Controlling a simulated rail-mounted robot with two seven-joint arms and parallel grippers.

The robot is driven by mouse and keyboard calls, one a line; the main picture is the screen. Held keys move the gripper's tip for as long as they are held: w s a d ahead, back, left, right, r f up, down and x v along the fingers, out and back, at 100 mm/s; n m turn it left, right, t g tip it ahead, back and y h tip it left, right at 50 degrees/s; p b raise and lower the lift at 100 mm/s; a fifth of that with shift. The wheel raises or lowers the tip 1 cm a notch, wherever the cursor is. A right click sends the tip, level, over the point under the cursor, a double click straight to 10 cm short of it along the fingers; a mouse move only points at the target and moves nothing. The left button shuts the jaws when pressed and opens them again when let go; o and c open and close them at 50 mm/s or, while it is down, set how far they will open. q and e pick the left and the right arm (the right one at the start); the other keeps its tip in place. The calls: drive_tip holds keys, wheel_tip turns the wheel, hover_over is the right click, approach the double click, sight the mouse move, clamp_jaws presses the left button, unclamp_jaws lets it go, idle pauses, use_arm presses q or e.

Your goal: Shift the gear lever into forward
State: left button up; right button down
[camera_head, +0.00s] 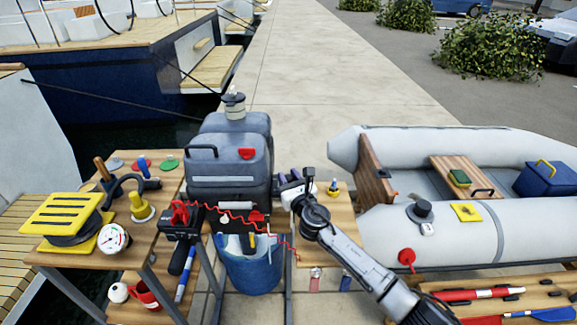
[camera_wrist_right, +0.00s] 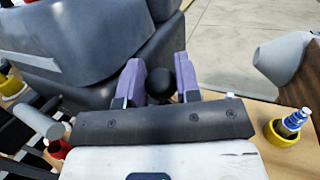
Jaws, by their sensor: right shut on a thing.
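The grey outboard motor (camera_head: 228,165) stands at the centre of the head view, and its dark cowl (camera_wrist_right: 80,50) fills the upper left of the right wrist view. My right gripper (camera_head: 284,181) is at the motor's right side. Its purple fingers (camera_wrist_right: 160,82) are around the gear lever, whose round black knob (camera_wrist_right: 187,80) shows beside the right-hand finger. The rest of the lever is hidden by the fingers and gripper body, and in the head view the gripper covers it. My left gripper is in neither view.
A small yellow cup (camera_wrist_right: 282,132) with a bottle stands on the wooden shelf right of my gripper. A grey dinghy (camera_head: 455,240) lies to the right, a cluttered wooden table (camera_head: 75,257) to the left.

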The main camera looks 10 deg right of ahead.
drive_tip(key=shift+s+a+f+p, duration=0.25)
drive_tip(key=shift+s+f+p, duration=0.25)
drive_tip(key=shift+s, duration=0.2)
drive_tip(key=shift+f, duration=0.25)
drive_tip(key=c, duration=1.2)
unclamp_jaws()
drive_tip(key=shift+s, duration=0.1)
drive_tip(key=o, duration=0.3)
drive_tip(key=shift+s+a+f, duration=0.15)
drive_tip(key=shift+s, duration=0.15)
drive_tip(key=p+v, duration=0.2)
drive_tip(key=v, duration=0.4)
drive_tip(key=p+v, duration=0.2)
drive_tip(key=v, duration=0.4)
drive_tip(key=shift+s+r+p, duration=0.2)
drive_tip(key=shift+p, duration=0.1)
drive_tip(key=shift+s+f, duration=0.1)
drive_tip(key=shift+s, duration=0.45)
